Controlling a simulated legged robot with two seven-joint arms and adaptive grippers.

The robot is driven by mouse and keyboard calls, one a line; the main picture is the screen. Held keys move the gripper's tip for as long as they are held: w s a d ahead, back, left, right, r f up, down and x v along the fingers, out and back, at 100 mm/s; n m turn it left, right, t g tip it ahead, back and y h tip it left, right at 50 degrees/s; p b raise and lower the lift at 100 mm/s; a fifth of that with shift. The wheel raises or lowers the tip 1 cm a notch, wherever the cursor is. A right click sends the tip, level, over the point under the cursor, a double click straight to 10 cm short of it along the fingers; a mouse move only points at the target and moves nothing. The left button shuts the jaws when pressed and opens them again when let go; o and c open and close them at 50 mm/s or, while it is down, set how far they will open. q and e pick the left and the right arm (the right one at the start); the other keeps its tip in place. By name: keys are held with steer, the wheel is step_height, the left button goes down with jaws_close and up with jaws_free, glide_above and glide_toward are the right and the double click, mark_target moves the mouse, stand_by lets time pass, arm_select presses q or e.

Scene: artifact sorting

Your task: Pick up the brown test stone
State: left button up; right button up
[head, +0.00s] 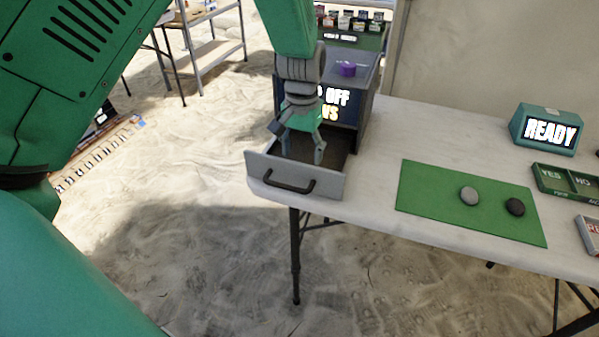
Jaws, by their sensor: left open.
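Two stones lie on a green mat (420,190) on the table at the right. One is a light grey stone (469,196). The other is a dark stone (515,207) to its right; I cannot tell if it is brown or black. My left gripper (298,143) points down over the open drawer (325,183) of a dark box, well left of the mat. Its fingers are spread apart, and no object shows between them. The fingers hide part of the drawer's inside, and no brown stone is visible there. My right gripper is not in view.
The dark box (367,95) has a lit screen and a purple object (348,69) on top. A READY display (547,130) and a YES/NO panel (565,183) stand at the right. The table (395,125) is clear between box and mat. Shelving (210,50) stands behind.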

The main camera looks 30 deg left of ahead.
arm_select(q)
step_height(320, 180, down, 4)
steer(key=shift+s+a+f+b, duration=0.1)
steer(key=shift+b, duration=0.35)
steer(key=shift+a, duration=0.1)
steer(key=shift+c, duration=1.3)
steer(key=c, duration=0.9)
steer(key=shift+r, duration=0.2)
steer(key=shift+c, duration=0.2)
